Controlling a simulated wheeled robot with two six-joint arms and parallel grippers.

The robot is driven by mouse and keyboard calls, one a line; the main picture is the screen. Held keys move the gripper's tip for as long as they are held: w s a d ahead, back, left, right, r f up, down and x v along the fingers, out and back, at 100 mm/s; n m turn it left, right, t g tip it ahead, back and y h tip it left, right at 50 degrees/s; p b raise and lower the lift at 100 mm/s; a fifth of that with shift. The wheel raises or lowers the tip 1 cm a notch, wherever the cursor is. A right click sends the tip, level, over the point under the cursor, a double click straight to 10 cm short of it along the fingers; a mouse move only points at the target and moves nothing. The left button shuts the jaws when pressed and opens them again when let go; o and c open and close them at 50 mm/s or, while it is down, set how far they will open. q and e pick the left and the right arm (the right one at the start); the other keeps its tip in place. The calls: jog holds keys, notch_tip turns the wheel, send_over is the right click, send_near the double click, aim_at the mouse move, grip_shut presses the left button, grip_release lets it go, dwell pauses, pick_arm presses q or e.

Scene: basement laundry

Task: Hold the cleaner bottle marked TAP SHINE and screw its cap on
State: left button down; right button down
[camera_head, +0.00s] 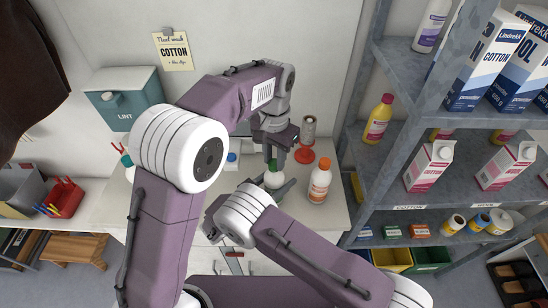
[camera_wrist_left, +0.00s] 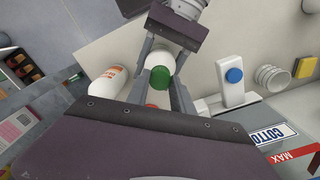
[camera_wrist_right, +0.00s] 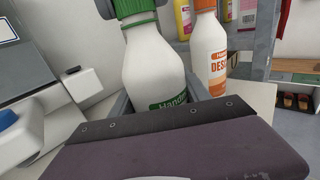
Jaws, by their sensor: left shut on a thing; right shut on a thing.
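A white bottle (camera_head: 274,181) stands upright on the counter with a green cap (camera_wrist_right: 134,8) at its neck. Its green label (camera_wrist_right: 172,103) in the right wrist view starts with "Hand"; I cannot read TAP SHINE on it. My right gripper (camera_head: 268,188) is shut on the bottle's body, one finger on each side. My left gripper (camera_head: 272,157) comes from above and is shut on the green cap, which also shows between its fingers in the left wrist view (camera_wrist_left: 160,77). How tightly the cap is threaded cannot be seen.
A white bottle with an orange cap (camera_head: 320,180) stands close on the right. A metal cylinder and red base (camera_head: 304,156) are behind it. A LINT bin (camera_head: 125,98) stands left; grey shelves (camera_head: 385,165) rise at right.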

pick_arm(q)
jog(key=m, duration=0.6)
jog(key=shift+m, duration=0.4)
jog(key=m, duration=0.6)
jog(key=shift+m, duration=0.4)
jog(key=m, duration=0.6)
jog(key=shift+m, duration=0.3)
jog(key=m, duration=0.6)
jog(key=c, duration=1)
grip_release()
jog(key=shift+c, duration=0.2)
notch_tip(320, 180, up, 12)
jog(key=shift+s, duration=0.1)
